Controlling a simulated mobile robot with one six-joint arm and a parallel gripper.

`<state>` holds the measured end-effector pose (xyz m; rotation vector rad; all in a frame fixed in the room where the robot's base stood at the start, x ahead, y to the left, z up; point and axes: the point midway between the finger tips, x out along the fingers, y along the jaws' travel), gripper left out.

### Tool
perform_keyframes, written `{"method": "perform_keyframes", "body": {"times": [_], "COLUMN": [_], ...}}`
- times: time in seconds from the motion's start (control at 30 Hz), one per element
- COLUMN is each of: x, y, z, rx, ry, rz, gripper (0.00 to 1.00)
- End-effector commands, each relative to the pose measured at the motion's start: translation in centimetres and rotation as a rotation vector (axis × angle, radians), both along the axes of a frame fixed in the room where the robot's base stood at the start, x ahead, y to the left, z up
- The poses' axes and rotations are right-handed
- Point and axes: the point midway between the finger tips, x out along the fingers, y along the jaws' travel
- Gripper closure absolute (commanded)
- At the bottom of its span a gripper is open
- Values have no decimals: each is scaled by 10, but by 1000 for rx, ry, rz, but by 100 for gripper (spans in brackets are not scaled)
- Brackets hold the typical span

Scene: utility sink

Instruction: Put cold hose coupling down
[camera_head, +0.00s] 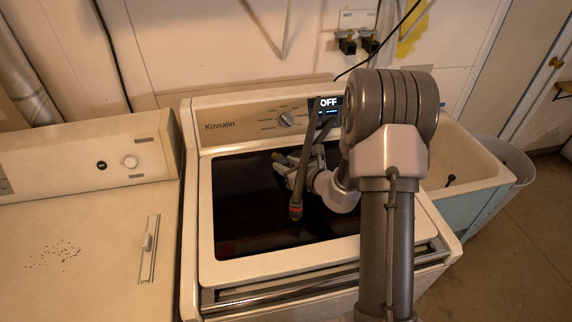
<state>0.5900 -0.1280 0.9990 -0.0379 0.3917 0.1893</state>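A grey-brown hose (306,150) comes over the washer's control panel and reaches down across the dark lid. Its lower end is a coupling (295,211) with a reddish band. Whether this is the cold hose's coupling I cannot tell from its look. My gripper (281,165) is low over the middle of the lid, pointing left. The hose crosses the view at the gripper, and the coupling shows below the fingers. Whether the fingers touch the hose, and how far apart they are, I cannot make out.
The washer (232,268) has a dark glass lid and a display reading OFF. Two wall valves (358,42) sit behind it, under a label reading HOT at left. A utility sink (470,165) stands right.

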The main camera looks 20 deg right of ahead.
Motion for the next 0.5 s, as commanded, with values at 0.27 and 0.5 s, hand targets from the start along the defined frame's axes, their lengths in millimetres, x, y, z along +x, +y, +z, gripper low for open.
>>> {"method": "perform_keyframes", "body": {"times": [0.27,0.5], "x": [0,-9], "y": [0,-3], "z": [1,20], "rx": [0,1], "ry": [0,0], "rz": [0,-4], "gripper": [50,50]}}
